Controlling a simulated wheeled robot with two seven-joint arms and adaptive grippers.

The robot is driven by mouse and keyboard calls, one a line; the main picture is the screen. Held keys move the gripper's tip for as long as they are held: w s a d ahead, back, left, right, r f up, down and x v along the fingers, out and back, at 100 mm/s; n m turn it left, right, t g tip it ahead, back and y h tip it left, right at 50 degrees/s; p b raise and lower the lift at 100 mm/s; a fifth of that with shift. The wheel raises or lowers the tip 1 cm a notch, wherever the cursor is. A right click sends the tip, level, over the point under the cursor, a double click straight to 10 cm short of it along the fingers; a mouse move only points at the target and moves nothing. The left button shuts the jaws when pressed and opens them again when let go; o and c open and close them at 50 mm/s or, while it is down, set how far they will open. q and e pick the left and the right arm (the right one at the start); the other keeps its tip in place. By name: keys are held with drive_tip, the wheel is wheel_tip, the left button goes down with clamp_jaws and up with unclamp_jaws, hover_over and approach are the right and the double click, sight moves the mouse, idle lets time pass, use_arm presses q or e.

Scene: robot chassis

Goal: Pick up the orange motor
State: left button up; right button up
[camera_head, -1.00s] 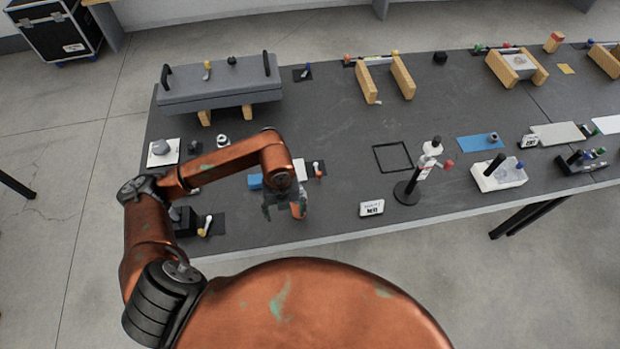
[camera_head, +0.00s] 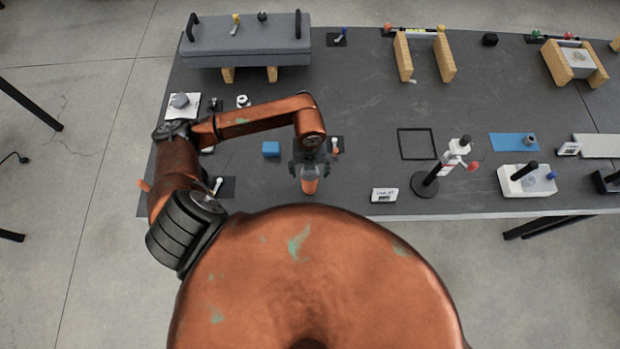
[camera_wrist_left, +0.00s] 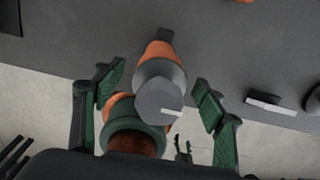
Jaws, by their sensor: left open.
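The orange motor (camera_head: 310,183) is near the front edge of the grey table. In the left wrist view the motor (camera_wrist_left: 160,80) shows its orange body and a grey round end, lying between the fingers. My left gripper (camera_head: 309,168) is open above and around it in the head view. In the left wrist view both fingers of the gripper (camera_wrist_left: 158,100) stand apart, with gaps visible on either side of the motor. Part of the motor is hidden by the gripper in the head view.
A blue block (camera_head: 271,149) lies left of the gripper. A small white label stand (camera_head: 384,195) and a black-based stand (camera_head: 425,183) are to the right. A black square outline (camera_head: 416,144) marks bare table. A grey lidded case (camera_head: 246,45) stands at the back left.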

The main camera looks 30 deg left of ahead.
use_arm(q)
drive_tip(key=shift+f, duration=1.2)
drive_tip(key=shift+c, duration=0.6)
clamp_jaws()
